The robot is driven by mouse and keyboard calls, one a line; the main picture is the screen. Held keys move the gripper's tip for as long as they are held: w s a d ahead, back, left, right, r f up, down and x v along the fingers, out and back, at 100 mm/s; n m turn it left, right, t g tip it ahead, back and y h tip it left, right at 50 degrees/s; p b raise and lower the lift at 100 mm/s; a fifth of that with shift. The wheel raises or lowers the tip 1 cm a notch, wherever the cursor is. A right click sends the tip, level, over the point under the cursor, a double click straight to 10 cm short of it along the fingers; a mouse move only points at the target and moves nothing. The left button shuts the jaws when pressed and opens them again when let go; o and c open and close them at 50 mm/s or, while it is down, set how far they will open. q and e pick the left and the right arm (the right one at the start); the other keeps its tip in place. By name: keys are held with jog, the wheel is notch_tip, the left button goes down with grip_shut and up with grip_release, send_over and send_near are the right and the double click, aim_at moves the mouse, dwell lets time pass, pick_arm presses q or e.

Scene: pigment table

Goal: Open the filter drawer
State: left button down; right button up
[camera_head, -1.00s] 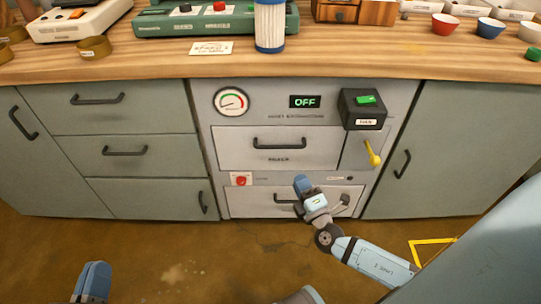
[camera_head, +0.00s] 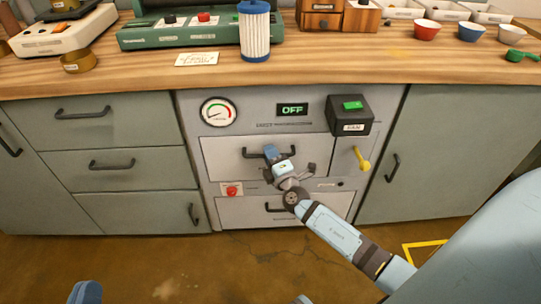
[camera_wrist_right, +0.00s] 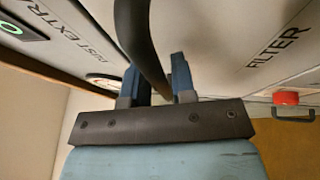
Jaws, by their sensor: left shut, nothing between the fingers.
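The filter drawer (camera_head: 225,160) is the upper drawer of the grey dust extraction unit, and its front is flush and closed. Its dark bar handle (camera_head: 290,153) is partly covered by my right gripper (camera_head: 271,155) in the head view. In the right wrist view the handle (camera_wrist_right: 146,45) passes between the two blue fingers of my right gripper (camera_wrist_right: 157,85), beside the FILTER label. The fingers stand apart; whether they press on the handle is unclear. My left gripper (camera_head: 86,292) is shut and empty at the bottom left, far from the unit.
The display (camera_head: 292,109) reads OFF. A FAN box (camera_head: 350,115) with a green switch and a yellow lever (camera_head: 361,160) are right of the drawer. A red button (camera_head: 231,190) and a lower drawer (camera_head: 238,212) lie below. The wooden worktop (camera_head: 130,78) overhangs above.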

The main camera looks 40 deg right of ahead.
grip_shut()
jog(key=shift+s, duration=0.1)
